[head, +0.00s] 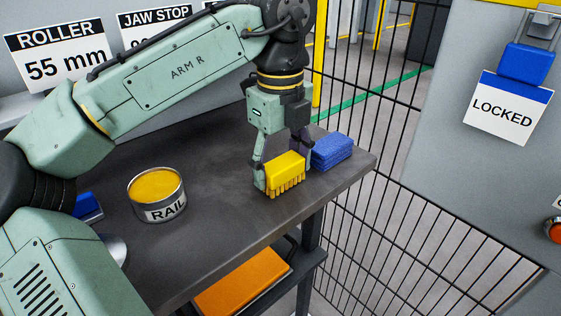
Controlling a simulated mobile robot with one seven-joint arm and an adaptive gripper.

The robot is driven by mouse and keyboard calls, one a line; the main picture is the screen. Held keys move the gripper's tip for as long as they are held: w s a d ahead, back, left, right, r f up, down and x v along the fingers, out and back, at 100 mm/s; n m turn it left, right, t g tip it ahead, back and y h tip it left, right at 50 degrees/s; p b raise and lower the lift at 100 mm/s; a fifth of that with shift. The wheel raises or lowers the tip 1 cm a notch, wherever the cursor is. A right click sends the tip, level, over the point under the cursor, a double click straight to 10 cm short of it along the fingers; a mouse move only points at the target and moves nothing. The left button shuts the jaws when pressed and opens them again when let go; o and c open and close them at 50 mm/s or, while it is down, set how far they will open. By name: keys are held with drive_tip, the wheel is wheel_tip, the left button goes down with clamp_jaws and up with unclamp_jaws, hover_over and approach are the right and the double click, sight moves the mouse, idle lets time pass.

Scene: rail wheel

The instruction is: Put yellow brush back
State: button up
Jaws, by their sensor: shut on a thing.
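The yellow brush (286,172) has a yellow block back and short bristles that point down. It is near the right front part of the dark table. My gripper (282,165) points down and is shut on the yellow brush, with a finger showing at its left side. The bristles are at or just above the table top; I cannot tell if they touch it. The far finger is partly hidden by the brush.
A tin marked RAIL (163,209) with yellow contents stands left on the table (222,225). Bare table lies between tin and brush. A black mesh fence (400,190) stands beyond the right edge.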

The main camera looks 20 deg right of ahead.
sight(280, 160)
drive_tip(key=o, duration=1.1)
drive_tip(key=shift+f, duration=0.1)
wheel_tip(280, 160, up, 12)
drive_tip(key=shift+r+p, duration=0.15)
drive_tip(key=shift+p, duration=0.8)
